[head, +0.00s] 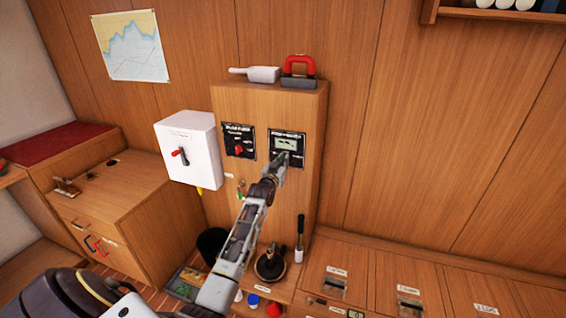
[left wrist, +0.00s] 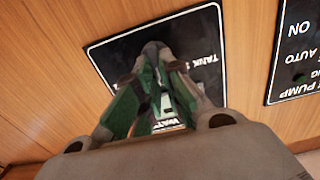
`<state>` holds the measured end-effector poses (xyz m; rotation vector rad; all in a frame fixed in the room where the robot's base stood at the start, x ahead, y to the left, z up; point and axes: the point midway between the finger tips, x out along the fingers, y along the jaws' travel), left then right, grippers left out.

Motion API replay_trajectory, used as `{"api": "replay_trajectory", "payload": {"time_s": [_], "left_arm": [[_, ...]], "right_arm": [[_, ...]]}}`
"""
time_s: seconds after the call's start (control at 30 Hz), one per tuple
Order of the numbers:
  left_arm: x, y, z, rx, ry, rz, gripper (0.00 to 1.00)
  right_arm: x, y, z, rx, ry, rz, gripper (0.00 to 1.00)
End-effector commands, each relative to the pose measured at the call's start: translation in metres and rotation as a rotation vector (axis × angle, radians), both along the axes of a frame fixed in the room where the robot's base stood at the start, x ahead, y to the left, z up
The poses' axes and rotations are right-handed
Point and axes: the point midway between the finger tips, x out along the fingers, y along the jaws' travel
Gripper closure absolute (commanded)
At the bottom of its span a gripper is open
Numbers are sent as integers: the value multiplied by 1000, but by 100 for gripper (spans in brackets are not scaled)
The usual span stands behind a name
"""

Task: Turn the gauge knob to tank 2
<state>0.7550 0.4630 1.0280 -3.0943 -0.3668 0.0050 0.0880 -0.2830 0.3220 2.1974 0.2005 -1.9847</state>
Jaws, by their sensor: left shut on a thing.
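The tank gauge panel (head: 287,143) is a black plate with a pale display on the front of the wooden cabinet. My left gripper (head: 283,159) reaches up to the lower part of this panel. In the left wrist view the black gauge plate (left wrist: 108,55) fills the middle, with part of its lettering readable as "TANK". My left gripper (left wrist: 155,62) is shut on the gauge knob (left wrist: 153,48), of which only a dark top shows between the fingertips. The fingers hide the rest of the knob, so its pointing direction cannot be told. My right gripper is out of view.
A black pump panel (head: 239,143) with a red switch is left of the gauge; it also shows in the left wrist view (left wrist: 296,60). A white box (head: 189,150) with a red handle juts out further left. A black-handled tool (head: 299,240) stands below.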

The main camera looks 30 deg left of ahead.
Motion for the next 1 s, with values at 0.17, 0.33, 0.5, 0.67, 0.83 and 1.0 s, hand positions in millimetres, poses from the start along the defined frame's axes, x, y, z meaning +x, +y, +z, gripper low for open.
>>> {"api": "replay_trajectory", "payload": {"time_s": [0.17, 0.33, 0.5, 0.67, 0.83, 1.0], "left_arm": [[0, -1, 1, 67, 16, 0, 100], [1, -3, 1, 170, 43, -1, 100], [1, -5, 0, 304, 74, -1, 100], [2, -7, -1, 440, 107, -1, 100], [2, -9, -3, 570, 138, -1, 100], [3, -11, -4, 671, 161, -1, 100]], "right_arm": [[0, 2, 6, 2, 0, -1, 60], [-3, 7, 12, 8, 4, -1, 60], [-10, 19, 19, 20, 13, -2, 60], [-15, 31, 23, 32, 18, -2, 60], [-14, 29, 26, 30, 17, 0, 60], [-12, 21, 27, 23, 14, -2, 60]]}}
